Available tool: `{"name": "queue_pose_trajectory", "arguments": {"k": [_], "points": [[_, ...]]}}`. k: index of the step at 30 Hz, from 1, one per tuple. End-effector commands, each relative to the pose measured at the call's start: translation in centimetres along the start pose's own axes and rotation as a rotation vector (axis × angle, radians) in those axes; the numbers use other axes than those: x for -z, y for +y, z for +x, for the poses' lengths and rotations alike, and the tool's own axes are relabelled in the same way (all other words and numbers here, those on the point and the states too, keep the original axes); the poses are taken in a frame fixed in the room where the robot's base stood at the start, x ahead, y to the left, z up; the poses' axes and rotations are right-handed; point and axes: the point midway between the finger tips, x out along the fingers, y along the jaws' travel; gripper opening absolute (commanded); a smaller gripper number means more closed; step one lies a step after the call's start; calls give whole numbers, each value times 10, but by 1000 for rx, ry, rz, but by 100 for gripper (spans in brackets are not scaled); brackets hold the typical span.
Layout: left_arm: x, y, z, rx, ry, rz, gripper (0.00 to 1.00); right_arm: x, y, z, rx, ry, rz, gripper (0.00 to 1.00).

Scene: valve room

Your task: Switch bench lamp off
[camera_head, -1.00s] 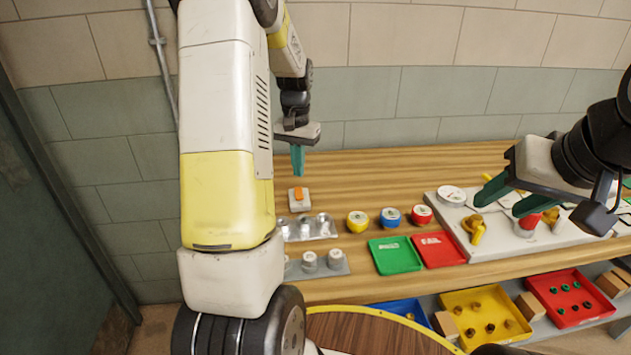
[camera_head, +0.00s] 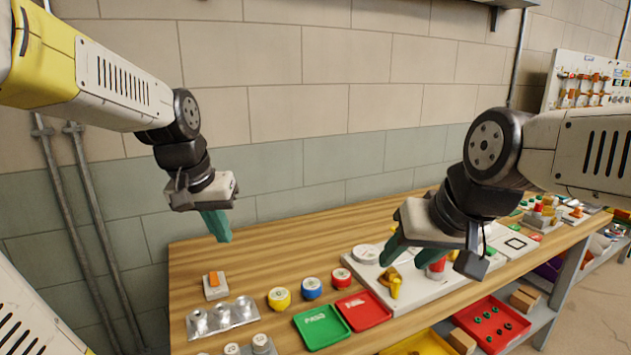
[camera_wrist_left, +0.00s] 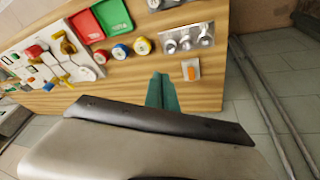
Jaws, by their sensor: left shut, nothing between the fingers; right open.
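A small white switch box with an orange rocker (camera_head: 214,284) sits at the left end of the wooden bench, near the back. It also shows in the left wrist view (camera_wrist_left: 191,70), just beyond the fingertips. My left gripper (camera_head: 217,226) is shut and empty, its teal fingers pointing down above and behind the switch, apart from it. My left fingers show in the wrist view (camera_wrist_left: 162,92). My right gripper (camera_head: 424,250) is open over the white board at the bench's middle. No lamp is clearly seen.
A metal holder (camera_head: 222,318) stands in front of the switch. Yellow, blue and red round pots (camera_head: 311,288), a green tray (camera_head: 322,327) and a red tray (camera_head: 363,310) lie to the right. The white board (camera_head: 405,300) carries a yellow valve handle. Bare wood surrounds the switch.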

Motion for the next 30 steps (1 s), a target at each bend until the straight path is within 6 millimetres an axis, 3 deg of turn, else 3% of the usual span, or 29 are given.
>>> {"name": "queue_pose_trajectory", "arguments": {"k": [1,6,12,30], "points": [[-14,10,-13,-11,40,3,0,0,0,0,0,0,0,47],[-57,34,-35,-45,137,1,0,0,0,0,0,0,0,47],[-85,47,-42,-68,197,-1,0,0,0,0,0,0,0,47],[-84,47,-42,-72,196,-13,0,0,0,0,0,0,0,47]]}}
